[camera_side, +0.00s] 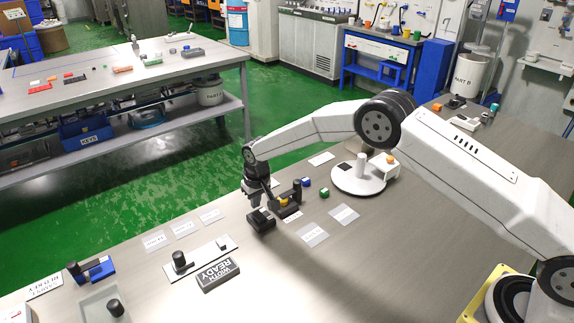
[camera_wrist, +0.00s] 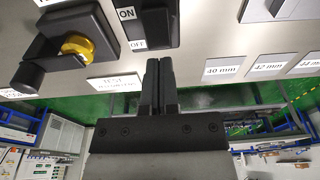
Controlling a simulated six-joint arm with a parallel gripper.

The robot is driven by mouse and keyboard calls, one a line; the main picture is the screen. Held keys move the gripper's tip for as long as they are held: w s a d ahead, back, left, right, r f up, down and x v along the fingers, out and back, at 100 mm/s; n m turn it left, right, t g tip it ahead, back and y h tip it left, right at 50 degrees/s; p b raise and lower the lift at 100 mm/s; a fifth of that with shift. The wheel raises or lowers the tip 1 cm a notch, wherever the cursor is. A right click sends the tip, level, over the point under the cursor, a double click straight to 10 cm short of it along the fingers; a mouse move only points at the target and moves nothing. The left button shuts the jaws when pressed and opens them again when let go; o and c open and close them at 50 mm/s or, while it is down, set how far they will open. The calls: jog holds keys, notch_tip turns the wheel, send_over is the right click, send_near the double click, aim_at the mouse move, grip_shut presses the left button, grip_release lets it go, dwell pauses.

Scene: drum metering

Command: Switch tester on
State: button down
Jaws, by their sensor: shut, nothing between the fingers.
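In the wrist view a black switch block (camera_wrist: 155,22) sits at the top, with an ON label (camera_wrist: 126,13) and an OFF label (camera_wrist: 138,44) on its left side. My gripper (camera_wrist: 158,66) is shut and empty, its fingertips just below the switch's OFF end in the picture; contact cannot be told. To the left is a dark fixture with a yellow disc (camera_wrist: 80,44), above a "TEST" card (camera_wrist: 114,83). In the side view my gripper (camera_side: 257,203) points down just above a black block (camera_side: 262,219), beside the fixture with a yellow piece (camera_side: 284,202). The switch's position is unclear.
Width cards (camera_wrist: 224,71) lie right of the switch in the wrist view. In the side view a grey "WIDTH READY" block (camera_side: 218,275), a blue fixture (camera_side: 95,268) and a round white stand (camera_side: 358,180) are on the bench. The front middle of the bench is clear.

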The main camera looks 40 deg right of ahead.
aim_at(257, 213)
jog(key=shift+f, duration=1.25)
dwell(1.2)
jog(key=shift+r, duration=3.45)
jog(key=shift+r, duration=0.1)
